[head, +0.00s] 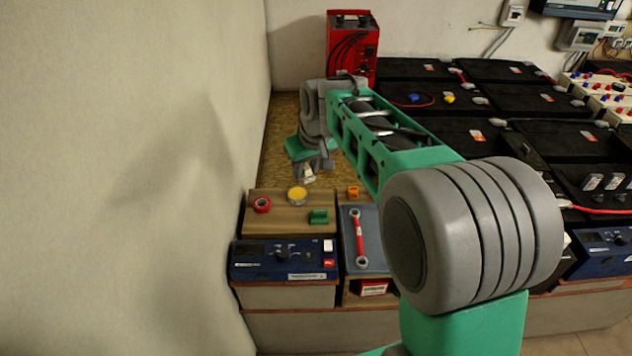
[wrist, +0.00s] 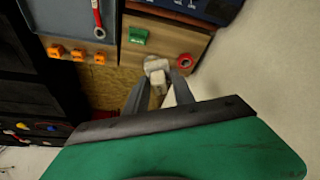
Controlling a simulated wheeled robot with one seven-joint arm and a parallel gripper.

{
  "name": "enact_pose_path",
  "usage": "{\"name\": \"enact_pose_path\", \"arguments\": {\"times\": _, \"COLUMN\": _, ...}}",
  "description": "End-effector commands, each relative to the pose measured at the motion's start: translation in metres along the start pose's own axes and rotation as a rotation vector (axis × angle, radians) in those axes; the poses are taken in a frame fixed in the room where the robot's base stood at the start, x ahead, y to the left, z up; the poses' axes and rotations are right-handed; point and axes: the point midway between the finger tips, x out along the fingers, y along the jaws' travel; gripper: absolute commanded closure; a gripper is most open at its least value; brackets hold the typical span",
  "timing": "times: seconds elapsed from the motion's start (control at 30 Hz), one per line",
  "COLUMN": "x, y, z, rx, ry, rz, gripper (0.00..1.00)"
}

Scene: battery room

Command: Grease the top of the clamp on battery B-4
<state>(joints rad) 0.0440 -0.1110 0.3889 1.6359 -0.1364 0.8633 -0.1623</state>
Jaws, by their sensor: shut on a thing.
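My gripper (head: 312,166) is at the end of my arm, above the back of the wooden board (head: 283,220). It is shut on a small pale block-like object (head: 308,174), which also shows between the fingers in the wrist view (wrist: 156,84); whether it is a brush I cannot tell. A round tin with yellow content (head: 298,194) stands on the board just below and in front of the gripper. In the wrist view the tin is not clearly seen behind the held object. Black batteries (head: 425,70) fill the right; the label B-4 is not legible, so I cannot tell which one it is.
A red tape roll (head: 261,205) and green block (head: 319,217) lie on the board. A red-handled wrench (head: 359,238) lies in the blue-grey tray (head: 375,222). A red charger (head: 352,50) stands behind. The wall (head: 130,150) is close on the left.

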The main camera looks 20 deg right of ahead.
Motion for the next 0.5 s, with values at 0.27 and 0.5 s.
{"name": "enact_pose_path", "arguments": {"times": 0.27, "x": 0.08, "y": 0.022, "z": -0.065, "rx": -0.249, "ry": -0.005, "rz": -0.102, "gripper": 1.0}}
{"name": "enact_pose_path", "arguments": {"times": 0.5, "x": 0.156, "y": 0.036, "z": -0.088, "rx": -0.437, "ry": 0.016, "rz": -0.185, "gripper": 1.0}}
